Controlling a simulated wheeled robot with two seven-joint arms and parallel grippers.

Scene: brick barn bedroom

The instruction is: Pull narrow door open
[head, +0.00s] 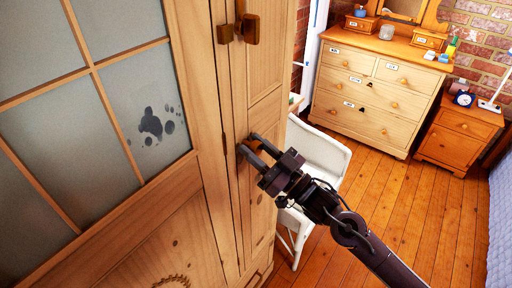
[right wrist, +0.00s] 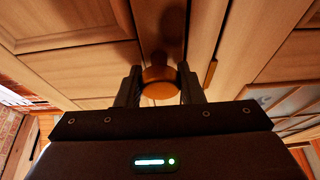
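A tall wooden wardrobe fills the left of the head view. Its narrow door (head: 265,85) stands right of the wide door with glass panes (head: 130,105) and looks closed. My right gripper (head: 246,143) is at the narrow door's face, its two fingers apart. In the right wrist view a round wooden knob (right wrist: 160,82) sits between the fingertips (right wrist: 161,85) and fills the gap, with a finger against each side. The knob is mostly hidden behind the fingers in the head view. My left gripper is not in view.
A white chair (head: 320,152) stands close to the right of the wardrobe, behind my right arm. A wooden dresser (head: 375,95) and a nightstand (head: 458,135) stand along the brick wall. The plank floor (head: 420,200) between them and my arm is clear. A bed edge (head: 500,220) shows at the right.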

